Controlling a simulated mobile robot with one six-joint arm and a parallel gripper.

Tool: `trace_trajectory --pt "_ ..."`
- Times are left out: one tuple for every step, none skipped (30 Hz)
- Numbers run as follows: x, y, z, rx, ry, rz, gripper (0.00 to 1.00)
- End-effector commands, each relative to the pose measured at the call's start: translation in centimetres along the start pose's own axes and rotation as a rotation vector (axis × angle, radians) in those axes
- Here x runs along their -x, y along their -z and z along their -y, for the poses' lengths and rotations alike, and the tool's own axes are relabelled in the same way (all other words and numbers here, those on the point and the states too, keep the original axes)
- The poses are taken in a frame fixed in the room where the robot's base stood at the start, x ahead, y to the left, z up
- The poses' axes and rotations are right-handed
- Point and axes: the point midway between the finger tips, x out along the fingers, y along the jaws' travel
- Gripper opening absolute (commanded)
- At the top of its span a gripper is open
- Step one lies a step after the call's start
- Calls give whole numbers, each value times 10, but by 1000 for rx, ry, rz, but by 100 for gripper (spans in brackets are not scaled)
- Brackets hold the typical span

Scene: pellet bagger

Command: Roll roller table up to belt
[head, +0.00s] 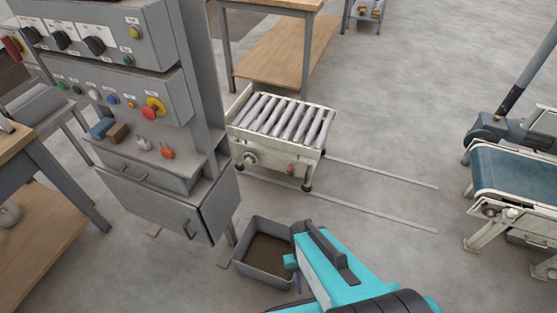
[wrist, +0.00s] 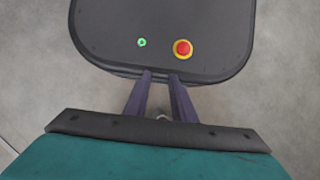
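The roller table (head: 322,143), a low cream frame with grey rollers and dark feet, stands in the middle of the head view. It has a round knob and a small red knob on its front side. The belt (head: 515,178), a blue-green conveyor on a cream frame, stands at the right edge, partly cut off. A wide floor gap separates the two. My gripper (wrist: 160,74) shows in the wrist view with its two dark fingers apart and nothing seen between them.
Two floor rails (head: 385,173) run from the roller table towards the belt; the floor between is clear. A grey control cabinet (head: 170,205) stands left, with a grey bin (head: 242,263) of brown material near its foot. A wooden bench (head: 285,55) stands behind the roller table.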

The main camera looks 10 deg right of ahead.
Motion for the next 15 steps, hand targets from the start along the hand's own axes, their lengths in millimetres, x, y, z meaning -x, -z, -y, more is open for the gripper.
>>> trace_trajectory --pt "0 2 0 4 0 -10 31" --pt "0 5 0 7 0 -19 31" --pt "0 9 0 11 0 -37 31" --pt "0 13 0 14 0 -51 31" --pt "1 17 0 17 1 -70 31" --pt "1 24 1 22 3 -97 31" --pt "2 30 2 26 5 -120 31" --pt "2 37 2 30 7 -146 31" --pt "3 47 3 34 11 -183 31" --pt "4 56 4 37 13 -213 31" --pt "6 64 5 40 15 -244 31" --pt "8 77 6 45 18 -287 31" --pt "9 86 7 48 20 -319 31" --pt "11 96 8 50 23 -352 31" --pt "14 108 9 51 26 -396 31"
